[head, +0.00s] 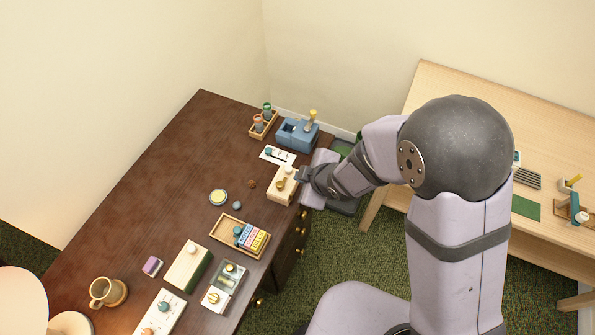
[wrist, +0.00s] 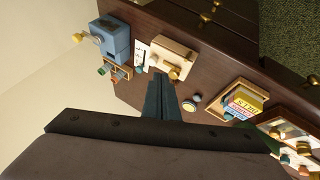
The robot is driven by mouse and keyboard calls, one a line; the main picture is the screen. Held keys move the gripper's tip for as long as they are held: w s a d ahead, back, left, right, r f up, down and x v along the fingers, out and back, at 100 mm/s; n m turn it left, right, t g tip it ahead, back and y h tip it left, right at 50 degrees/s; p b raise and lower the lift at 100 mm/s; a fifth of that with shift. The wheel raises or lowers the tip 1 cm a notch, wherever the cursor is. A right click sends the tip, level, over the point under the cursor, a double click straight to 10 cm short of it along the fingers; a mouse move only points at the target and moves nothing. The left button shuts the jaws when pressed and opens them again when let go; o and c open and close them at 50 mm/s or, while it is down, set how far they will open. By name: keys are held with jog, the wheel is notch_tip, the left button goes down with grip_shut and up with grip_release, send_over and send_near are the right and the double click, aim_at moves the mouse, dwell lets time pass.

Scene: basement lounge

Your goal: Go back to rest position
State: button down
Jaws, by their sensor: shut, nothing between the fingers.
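My gripper (head: 303,174) is at the right edge of the dark desk (head: 165,150) in the head view, by a pale wooden block with a knob (head: 283,186). Its closed dark fingers (wrist: 165,92) point over the desk in the wrist view, with nothing between them. The wooden block (wrist: 172,56) lies just beyond the fingertips there; I cannot tell whether they touch it.
A blue device with a lever (head: 297,134) and a small rack (head: 263,125) stand at the back. A tray of coloured blocks (head: 239,236), a mug (head: 107,292) and several small devices occupy the front. A light wooden table (head: 480,105) stands right.

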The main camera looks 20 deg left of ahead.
jog(key=shift+s+d+r, duration=0.1)
jog(key=shift+d+r, duration=0.05)
jog(key=shift+r, duration=0.1)
jog(key=s+d+f+m+g+h, duration=0.1)
jog(key=s+d+m+g+h, duration=0.35)
jog(key=d, duration=0.55)
jog(key=s+d+f+m+g+h, duration=0.1)
jog(key=s+d+f+m+h, duration=0.1)
jog(key=s+d+m+h, duration=0.5)
jog(key=w+d+r+m+t+y, duration=0.1)
jog(key=d+r+m+y, duration=0.4)
jog(key=d, duration=1.1)
notch_tip(320, 180, up, 5)
jog(key=w+m, duration=0.1)
jog(key=m, duration=0.2)
jog(key=shift+w+d+r+m, duration=0.15)
jog(key=shift+w+d+m, duration=0.1)
jog(key=shift+m, duration=0.1)
jog(key=shift+y, duration=0.25)
